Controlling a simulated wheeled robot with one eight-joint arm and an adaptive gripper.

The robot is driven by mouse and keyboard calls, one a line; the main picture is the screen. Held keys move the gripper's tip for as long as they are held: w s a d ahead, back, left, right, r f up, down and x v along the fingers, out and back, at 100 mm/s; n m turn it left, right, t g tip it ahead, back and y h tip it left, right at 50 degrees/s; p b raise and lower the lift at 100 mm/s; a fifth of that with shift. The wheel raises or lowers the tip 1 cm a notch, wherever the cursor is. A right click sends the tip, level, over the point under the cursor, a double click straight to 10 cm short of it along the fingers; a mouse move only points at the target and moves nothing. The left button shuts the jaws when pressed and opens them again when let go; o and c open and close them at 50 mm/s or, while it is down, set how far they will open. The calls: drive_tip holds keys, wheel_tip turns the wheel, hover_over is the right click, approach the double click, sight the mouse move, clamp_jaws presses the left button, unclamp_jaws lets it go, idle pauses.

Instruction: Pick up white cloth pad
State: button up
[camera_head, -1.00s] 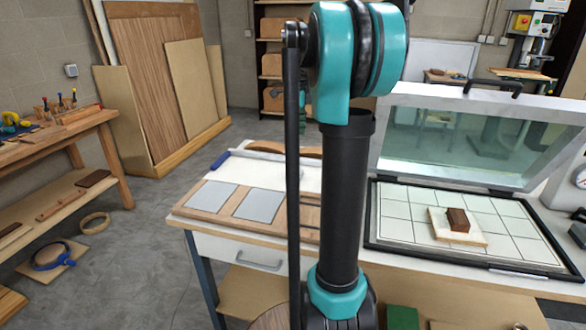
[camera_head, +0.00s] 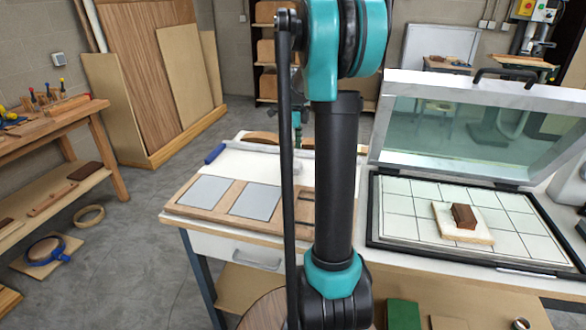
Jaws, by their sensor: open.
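A cream-white square pad (camera_head: 482,236) lies flat on the gridded bed at the right, with a brown block (camera_head: 463,216) on top of it. I cannot tell whether this pad is cloth. No other clear white cloth pad shows; part of the bench is hidden behind my arm. My gripper (camera_head: 298,140) seems to be the small teal and dark end seen past my arm, above the back of the bench. Its fingers are mostly hidden, and I see nothing held in it. It is well left of the cream pad and apart from it.
A wooden board with two grey panels (camera_head: 255,201) lies on the bench at the left, with a blue-handled tool (camera_head: 215,153) behind it. The gridded bed (camera_head: 398,226) has a dark frame and a raised glass lid (camera_head: 480,135). Open floor lies left of the bench.

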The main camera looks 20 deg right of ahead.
sight(293, 164)
drive_tip(key=shift+w+a+f, duration=0.1)
drive_tip(key=shift+f, duration=1.45)
drive_tip(key=shift+w+a+f, duration=0.1)
drive_tip(key=shift+f, duration=1.4)
drive_tip(key=c, duration=1)
drive_tip(key=shift+r, duration=0.15)
drive_tip(key=shift+c, duration=0.2)
wheel_tip(293, 164, up, 20)
